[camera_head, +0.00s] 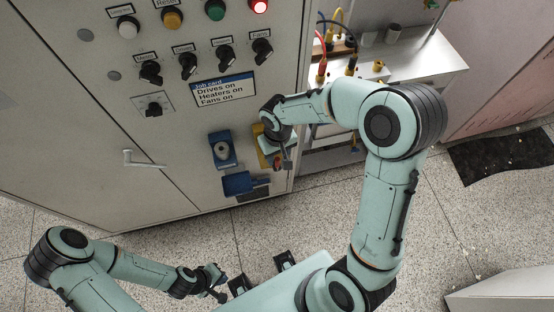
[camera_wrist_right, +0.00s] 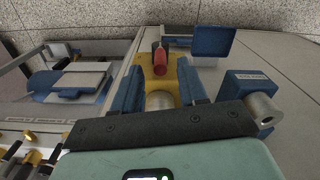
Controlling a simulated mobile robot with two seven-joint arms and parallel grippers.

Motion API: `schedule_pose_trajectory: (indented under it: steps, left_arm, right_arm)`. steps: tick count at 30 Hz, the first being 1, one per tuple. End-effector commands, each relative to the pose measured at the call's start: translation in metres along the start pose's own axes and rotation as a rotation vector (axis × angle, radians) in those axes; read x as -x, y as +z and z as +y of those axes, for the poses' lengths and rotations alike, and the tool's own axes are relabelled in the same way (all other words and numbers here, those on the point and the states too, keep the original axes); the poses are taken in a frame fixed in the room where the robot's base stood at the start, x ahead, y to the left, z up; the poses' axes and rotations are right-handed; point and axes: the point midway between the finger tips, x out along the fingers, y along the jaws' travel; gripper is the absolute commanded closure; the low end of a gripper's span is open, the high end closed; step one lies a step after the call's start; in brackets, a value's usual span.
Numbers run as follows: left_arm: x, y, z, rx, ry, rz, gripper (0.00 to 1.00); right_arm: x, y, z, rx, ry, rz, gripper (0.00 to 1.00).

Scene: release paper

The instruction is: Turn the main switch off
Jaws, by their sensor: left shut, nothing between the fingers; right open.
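A red handle on a yellow plate, which looks like the main switch, is low on the grey cabinet. In the right wrist view the red handle (camera_wrist_right: 160,61) points away from me, and the yellow plate (camera_wrist_right: 181,72) shows behind it. In the head view the yellow plate (camera_head: 261,139) is partly hidden by my right gripper (camera_head: 277,160). In the right wrist view my right gripper (camera_wrist_right: 160,88) is open, its blue fingers on either side of the plate area. Contact cannot be told. My left gripper (camera_head: 215,288) is shut and empty, low and away from the cabinet.
A blue box with a silver cylinder (camera_head: 222,150) and a blue tray (camera_head: 238,184) are close beside the switch. Black knobs (camera_head: 188,65), lamps and a job card (camera_head: 223,89) are above. A bench (camera_head: 425,62) with cables stands right. A door handle (camera_head: 142,160) sticks out left.

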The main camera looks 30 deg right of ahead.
Motion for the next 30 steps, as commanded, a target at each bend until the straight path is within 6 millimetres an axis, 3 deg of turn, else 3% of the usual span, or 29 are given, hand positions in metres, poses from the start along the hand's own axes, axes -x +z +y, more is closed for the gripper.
schedule_pose_trajectory:
  steps: [3, 7, 18, 19, 22, 23, 30]
  left_arm:
    - [-0.002, 0.001, -0.001, 0.000, 0.000, -0.001, 1.00]
    - [-0.003, 0.001, -0.002, 0.001, -0.001, -0.002, 1.00]
    - [-0.004, 0.001, -0.002, 0.001, -0.001, -0.002, 1.00]
    - [-0.004, 0.001, -0.002, 0.001, -0.001, -0.002, 1.00]
    - [-0.004, 0.001, -0.002, 0.001, -0.001, -0.002, 1.00]
    - [-0.004, 0.001, -0.002, 0.001, -0.001, -0.002, 1.00]
    - [-0.003, 0.001, -0.001, 0.001, -0.001, -0.001, 1.00]
  right_arm:
    - [-0.021, 0.001, 0.000, 0.000, 0.001, -0.005, 0.58]
    - [-0.033, 0.001, 0.000, 0.000, 0.000, -0.003, 0.58]
    - [-0.039, 0.000, 0.000, 0.000, 0.000, 0.000, 0.58]
    - [-0.039, 0.000, 0.000, 0.000, 0.000, 0.000, 0.61]
    - [-0.039, 0.000, 0.000, 0.000, 0.000, 0.000, 0.94]
    - [-0.039, 0.000, 0.000, 0.000, 0.000, 0.000, 1.00]
    - [-0.038, -0.001, 0.000, 0.000, -0.005, 0.001, 1.00]
